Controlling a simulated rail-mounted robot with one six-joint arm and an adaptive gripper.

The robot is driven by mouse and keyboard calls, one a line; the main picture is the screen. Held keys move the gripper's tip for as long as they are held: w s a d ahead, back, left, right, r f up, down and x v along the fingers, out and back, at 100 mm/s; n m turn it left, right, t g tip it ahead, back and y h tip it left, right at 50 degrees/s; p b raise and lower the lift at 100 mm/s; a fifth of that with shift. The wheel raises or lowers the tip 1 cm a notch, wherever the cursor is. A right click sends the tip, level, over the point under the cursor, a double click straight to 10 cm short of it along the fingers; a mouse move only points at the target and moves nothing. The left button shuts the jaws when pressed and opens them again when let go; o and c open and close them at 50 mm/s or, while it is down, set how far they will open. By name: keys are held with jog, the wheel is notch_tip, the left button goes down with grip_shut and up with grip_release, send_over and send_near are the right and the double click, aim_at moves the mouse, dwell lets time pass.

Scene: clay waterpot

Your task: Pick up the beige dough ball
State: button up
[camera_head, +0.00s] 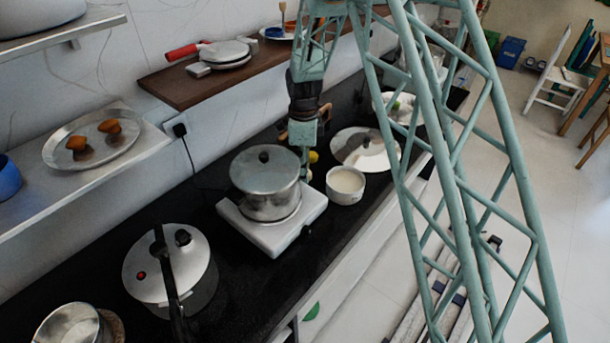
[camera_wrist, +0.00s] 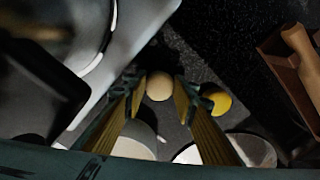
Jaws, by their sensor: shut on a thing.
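The beige dough ball (camera_wrist: 159,86) sits between the two fingertips of my gripper (camera_wrist: 160,92) in the wrist view. The fingers are shut on its sides. In the head view my gripper (camera_head: 305,162) reaches down to the black counter between the steel pot and the white bowl. The ball is small and pale there, at the fingertips and partly hidden. I cannot tell whether it touches the counter.
A yellow ball (camera_wrist: 220,101) lies just right of the fingers. A steel pot (camera_head: 265,187) on a white stove (camera_head: 272,236) stands close on the left. A white bowl (camera_head: 345,186) and a plate (camera_head: 382,157) are on the right. A wooden shelf (camera_head: 190,88) overhangs the counter.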

notch_tip(320, 180, up, 28)
jog(key=p, duration=0.3)
jog(key=shift+p, duration=0.35)
dwell(0.4)
jog(key=shift+o, duration=0.4)
jog(key=shift+f, duration=0.1)
